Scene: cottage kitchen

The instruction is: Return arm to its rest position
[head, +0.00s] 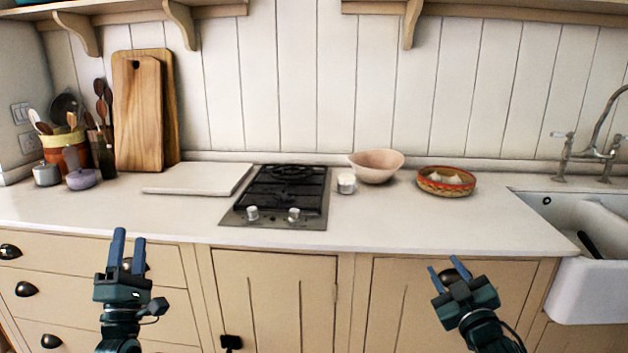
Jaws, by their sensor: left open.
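My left gripper (127,250) is at the lower left of the head view, upright in front of the drawers. Its two blue fingers are apart, with nothing between them. My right gripper (446,272) is at the lower right, in front of the cabinet doors, tilted a little to the left. Its two fingers stand apart with a gap, and I see nothing held. Both grippers are in front of the counter and look clear of the things on it.
The white counter (400,228) has a hob (277,203), a white board (197,178), a pink bowl (376,165), a small white jar (346,183) and a patterned basket (446,181). Cutting boards (140,115) lean at the left. A sink (594,289) is at the right. The counter's front strip is clear.

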